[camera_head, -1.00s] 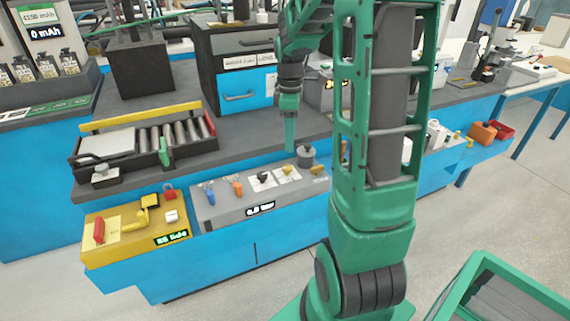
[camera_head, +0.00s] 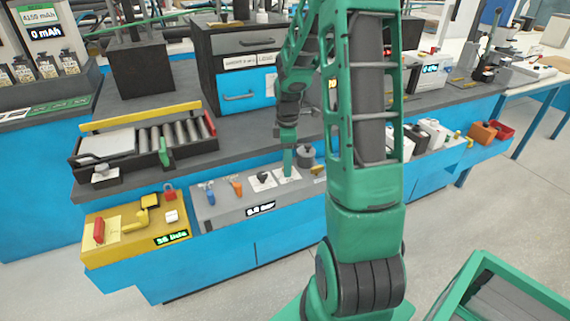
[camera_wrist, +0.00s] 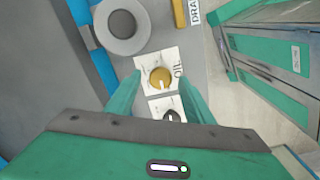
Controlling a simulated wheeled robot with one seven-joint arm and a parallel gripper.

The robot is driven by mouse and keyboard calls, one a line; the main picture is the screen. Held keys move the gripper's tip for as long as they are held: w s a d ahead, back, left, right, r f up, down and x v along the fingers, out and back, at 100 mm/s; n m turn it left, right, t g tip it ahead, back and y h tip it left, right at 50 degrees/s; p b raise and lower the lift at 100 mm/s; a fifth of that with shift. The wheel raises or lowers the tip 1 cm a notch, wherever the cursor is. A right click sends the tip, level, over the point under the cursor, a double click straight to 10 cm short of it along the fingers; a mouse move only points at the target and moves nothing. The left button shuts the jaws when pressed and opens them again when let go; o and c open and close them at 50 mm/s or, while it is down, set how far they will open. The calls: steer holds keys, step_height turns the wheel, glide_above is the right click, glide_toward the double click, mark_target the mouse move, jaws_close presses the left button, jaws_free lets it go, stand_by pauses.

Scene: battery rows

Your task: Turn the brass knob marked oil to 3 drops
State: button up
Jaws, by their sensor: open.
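The brass knob (camera_wrist: 160,78) sits on a white plate (camera_wrist: 143,64) marked OIL in the wrist view. A pale pointer line shows on its face; the drop marks are too small to read. My gripper (camera_wrist: 158,84) is open, one finger on each side of the knob; I cannot tell whether they touch it. In the head view my gripper (camera_head: 288,170) is down at the grey panel (camera_head: 235,207) and hides the brass knob. A black knob (camera_head: 264,177) on its own white plate is beside it, also seen in the wrist view (camera_wrist: 171,115).
On the grey panel are an orange lever (camera_head: 236,185), a blue lever (camera_head: 209,192), a round grey part (camera_head: 305,156) and a small display (camera_head: 260,208). A yellow panel (camera_head: 140,228) stands to the left. A roller tray (camera_head: 180,134) lies behind.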

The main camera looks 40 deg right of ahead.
steer(key=shift+f, duration=0.3)
steer(key=c, duration=1)
steer(key=shift+c, duration=0.2)
